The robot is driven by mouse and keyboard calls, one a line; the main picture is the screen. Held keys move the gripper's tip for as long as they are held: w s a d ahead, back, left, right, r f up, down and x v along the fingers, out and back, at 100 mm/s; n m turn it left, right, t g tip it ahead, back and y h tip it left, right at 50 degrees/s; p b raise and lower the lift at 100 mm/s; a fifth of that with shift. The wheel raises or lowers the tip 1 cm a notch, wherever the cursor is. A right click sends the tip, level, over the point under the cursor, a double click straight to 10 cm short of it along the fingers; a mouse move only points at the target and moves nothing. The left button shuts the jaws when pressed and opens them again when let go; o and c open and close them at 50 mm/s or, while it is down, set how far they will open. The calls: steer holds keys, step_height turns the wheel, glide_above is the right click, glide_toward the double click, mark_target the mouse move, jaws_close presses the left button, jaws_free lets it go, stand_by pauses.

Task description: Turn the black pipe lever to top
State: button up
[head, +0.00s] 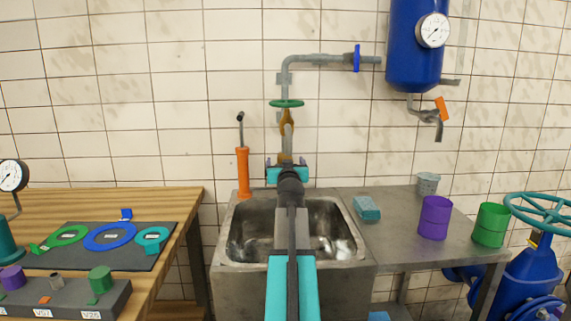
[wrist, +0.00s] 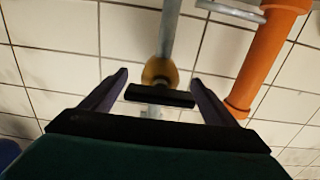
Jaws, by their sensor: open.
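The black pipe lever (wrist: 160,96) shows in the wrist view as a short dark bar across a brass-coloured valve body (wrist: 158,72) on a grey vertical pipe (wrist: 170,30). My gripper (wrist: 160,77) is open, with one finger on each side of the bar. I cannot tell whether either finger touches it. In the head view my gripper (head: 287,163) is in front of the pipe above the sink, just below the brass valve part (head: 286,122). My gripper and arm hide the lever there.
A green handwheel (head: 286,103) sits on the pipe above. An orange hand pump (head: 243,172) stands close to the left; it also shows in the wrist view (wrist: 262,60). The metal sink (head: 250,262) lies below. A blue tank (head: 414,60) hangs at upper right.

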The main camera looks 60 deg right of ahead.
steer(key=b+v, duration=0.1)
steer(key=v, duration=1)
steer(key=shift+a, duration=0.25)
steer(key=b+v, duration=0.2)
steer(key=b, duration=0.3)
steer(key=shift+s+d+f, duration=0.1)
steer(key=shift+s+b, duration=0.1)
steer(key=shift+b, duration=0.2)
stand_by(0.4)
stand_by(0.4)
